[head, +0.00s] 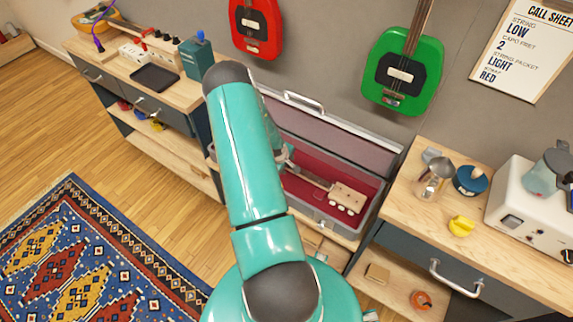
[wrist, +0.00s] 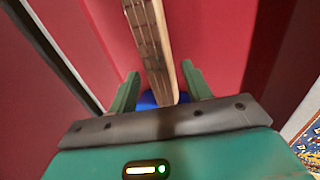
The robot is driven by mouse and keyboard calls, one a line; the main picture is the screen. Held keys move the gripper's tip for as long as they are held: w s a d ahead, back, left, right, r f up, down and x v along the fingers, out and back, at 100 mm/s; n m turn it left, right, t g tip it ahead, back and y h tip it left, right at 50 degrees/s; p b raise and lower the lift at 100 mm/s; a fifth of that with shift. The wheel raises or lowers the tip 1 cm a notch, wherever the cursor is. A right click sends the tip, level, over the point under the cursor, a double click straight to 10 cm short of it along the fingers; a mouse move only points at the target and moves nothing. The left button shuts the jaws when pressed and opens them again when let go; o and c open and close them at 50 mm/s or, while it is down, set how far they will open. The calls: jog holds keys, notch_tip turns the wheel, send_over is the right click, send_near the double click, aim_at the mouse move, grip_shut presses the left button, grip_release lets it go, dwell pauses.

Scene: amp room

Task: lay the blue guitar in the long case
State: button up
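The long case (head: 330,223) stands open on a low shelf between two benches, its lid raised against the wall and its lining red. A guitar's pale headstock (head: 347,197) and part of its neck lie inside the case at the right; my arm hides the rest. In the wrist view, the blue guitar's neck (wrist: 153,45) runs between the fingers of my gripper (wrist: 160,80), with a bit of blue body (wrist: 147,99) behind it. The fingers stand apart on either side of the neck, with a visible gap at the left. Red lining surrounds them.
A red guitar (head: 257,27) and a green guitar (head: 403,72) hang on the wall above the case. The right bench (head: 410,215) holds a metal cup, a yellow object and a white device. A patterned rug (head: 75,255) lies on the floor at left.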

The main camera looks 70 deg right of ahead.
jog(key=shift+a+f, duration=0.15)
jog(key=shift+a, duration=0.05)
jog(key=v, duration=1.4)
jog(key=shift+d, duration=0.25)
dwell(0.5)
